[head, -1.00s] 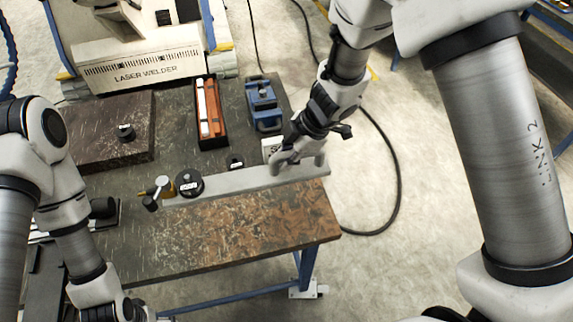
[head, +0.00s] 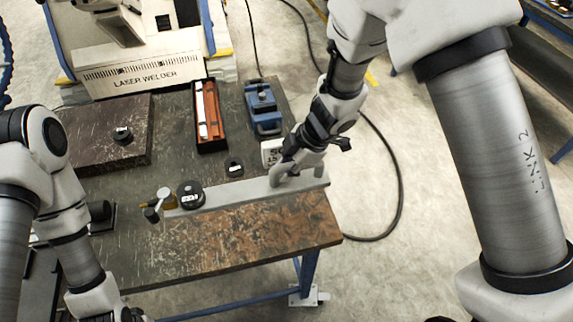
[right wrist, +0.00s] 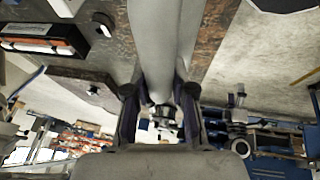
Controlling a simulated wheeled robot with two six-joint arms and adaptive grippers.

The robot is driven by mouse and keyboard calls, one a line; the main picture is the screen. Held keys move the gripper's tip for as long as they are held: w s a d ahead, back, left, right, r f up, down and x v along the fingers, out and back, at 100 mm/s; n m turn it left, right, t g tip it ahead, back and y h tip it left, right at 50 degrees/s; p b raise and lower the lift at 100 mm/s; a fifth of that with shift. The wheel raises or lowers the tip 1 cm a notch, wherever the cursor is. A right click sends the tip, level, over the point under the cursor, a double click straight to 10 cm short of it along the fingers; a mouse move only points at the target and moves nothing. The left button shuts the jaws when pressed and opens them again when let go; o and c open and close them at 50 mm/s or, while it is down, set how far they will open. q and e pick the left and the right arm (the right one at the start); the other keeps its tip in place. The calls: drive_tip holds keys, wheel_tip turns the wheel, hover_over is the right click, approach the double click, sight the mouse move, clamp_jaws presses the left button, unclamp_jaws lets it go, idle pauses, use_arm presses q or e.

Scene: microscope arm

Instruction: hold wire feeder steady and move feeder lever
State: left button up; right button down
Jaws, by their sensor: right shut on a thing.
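The wire feeder appears to be the long grey bar (head: 235,192) lying across the table. At its left end are a black round spool or knob (head: 190,195) and a small lever (head: 159,204) with a black tip and a yellowish body beside it. An arched grey part rises near its right end. My right gripper (head: 284,172) is shut on the bar near that end. In the right wrist view the gripper's fingers (right wrist: 160,92) flank the grey bar (right wrist: 155,40). My left arm enters at the lower left; its gripper is out of frame.
Behind the bar lie a black case with an orange inside (head: 209,118), a blue tool (head: 263,108) and a small black knob (head: 234,167). A dark slab (head: 95,145) is at the left, before the laser welder (head: 140,65). The table's front (head: 250,240) is clear.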

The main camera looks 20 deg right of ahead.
drive_tip(key=shift+f+b, duration=4.25)
drive_tip(key=shift+f, duration=2.2)
drive_tip(key=shift+f+b, duration=0.3)
drive_tip(key=shift+f, duration=0.15)
